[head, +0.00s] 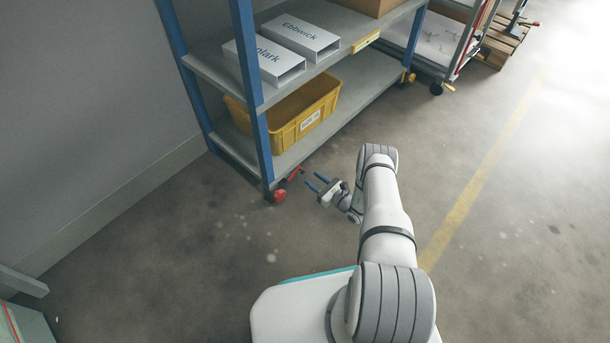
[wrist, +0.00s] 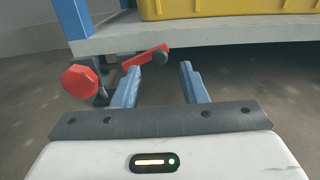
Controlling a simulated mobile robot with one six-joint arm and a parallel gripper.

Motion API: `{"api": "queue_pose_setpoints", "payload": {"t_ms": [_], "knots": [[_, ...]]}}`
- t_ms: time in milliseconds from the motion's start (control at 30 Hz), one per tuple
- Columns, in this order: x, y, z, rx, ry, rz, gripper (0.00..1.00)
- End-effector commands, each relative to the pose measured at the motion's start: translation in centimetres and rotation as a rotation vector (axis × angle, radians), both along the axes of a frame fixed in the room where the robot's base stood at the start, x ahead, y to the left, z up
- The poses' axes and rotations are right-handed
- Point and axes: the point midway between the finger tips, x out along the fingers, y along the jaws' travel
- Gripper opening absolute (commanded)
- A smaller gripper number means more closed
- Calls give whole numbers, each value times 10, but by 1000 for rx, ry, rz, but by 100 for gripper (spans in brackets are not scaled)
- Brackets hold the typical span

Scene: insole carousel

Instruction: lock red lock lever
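The lower shelf edge (wrist: 220,36) runs just above the fingers. A yellow bin (head: 300,108) stands on that shelf, with white boxes (head: 300,36) above. A blue post (head: 250,75) rises at the corner. The floor in front is clear.

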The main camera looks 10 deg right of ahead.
Motion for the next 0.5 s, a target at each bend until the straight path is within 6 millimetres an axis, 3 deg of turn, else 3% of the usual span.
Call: {"api": "queue_pose_setpoints", "payload": {"t_ms": [233, 500], "knots": [[32, 24, -2, -2, -1, 3, 39], [42, 31, 0, 1, 1, 1, 39]]}}
